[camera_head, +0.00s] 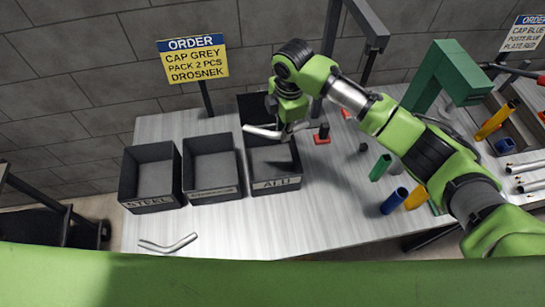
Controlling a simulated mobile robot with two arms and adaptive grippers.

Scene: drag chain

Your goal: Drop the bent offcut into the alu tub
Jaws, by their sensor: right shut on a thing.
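The bent offcut (262,132), a short silvery bent tube, is in my right gripper (286,126). The gripper is shut on it and holds it above the alu tub (277,184), a dark open box with "ALU" on its front. One end of the offcut sticks out to the left, over the tub's left edge. The fingertips are partly hidden by the gripper's own body. A second bent silvery tube (168,243) lies on the table at the front left. My left gripper is not in view.
The steel tub (150,204) and a middle tub (214,192) with an unreadable label stand left of the alu tub. Right of it are a red-based part (322,134), green, blue and yellow tubes, and a green frame (450,72). An order sign (193,60) stands behind.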

